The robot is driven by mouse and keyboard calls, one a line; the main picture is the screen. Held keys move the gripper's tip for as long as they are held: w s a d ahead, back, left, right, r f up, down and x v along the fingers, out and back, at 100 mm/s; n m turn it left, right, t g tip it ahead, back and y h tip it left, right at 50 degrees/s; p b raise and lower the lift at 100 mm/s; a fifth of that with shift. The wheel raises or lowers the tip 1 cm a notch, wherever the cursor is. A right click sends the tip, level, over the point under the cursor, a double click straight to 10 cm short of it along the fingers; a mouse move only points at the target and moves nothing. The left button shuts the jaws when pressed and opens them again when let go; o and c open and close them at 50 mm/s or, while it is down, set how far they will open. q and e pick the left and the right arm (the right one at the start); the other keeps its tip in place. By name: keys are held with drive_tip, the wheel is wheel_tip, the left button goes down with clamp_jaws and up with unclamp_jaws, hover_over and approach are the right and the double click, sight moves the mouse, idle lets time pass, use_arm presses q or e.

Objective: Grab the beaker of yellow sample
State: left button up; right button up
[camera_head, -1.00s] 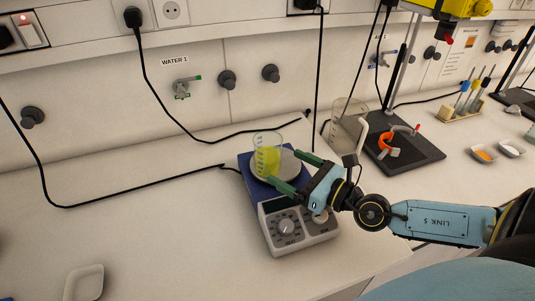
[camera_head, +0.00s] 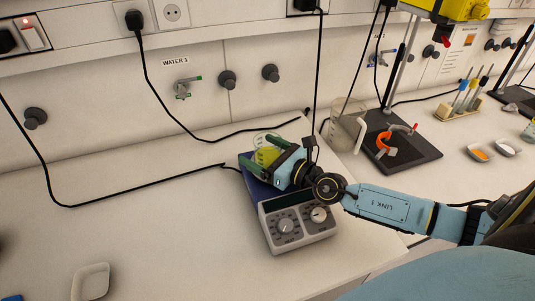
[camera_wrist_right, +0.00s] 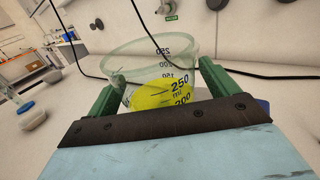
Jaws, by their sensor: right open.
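The beaker of yellow sample (camera_head: 264,152) stands on the plate of a blue and white hotplate stirrer (camera_head: 297,226). My right gripper (camera_head: 268,155) is open, with its green fingers at the two sides of the beaker, and its body hides the lower part of it in the head view. In the right wrist view, the clear beaker (camera_wrist_right: 150,68) with yellow liquid sits between the two open fingers (camera_wrist_right: 158,88). I cannot tell whether either finger touches the glass. My left gripper is not in view.
A large clear jug (camera_head: 346,128) and a dark stand base (camera_head: 400,150) with an orange ring stand right of the stirrer. A white dish (camera_head: 91,281) lies at the front left. A black cable runs behind the stirrer. The bench to the left is mostly clear.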

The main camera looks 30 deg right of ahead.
drive_tip(key=shift+c, duration=0.3)
drive_tip(key=c, duration=1.2)
drive_tip(key=shift+o, duration=0.2)
drive_tip(key=shift+r, duration=0.15)
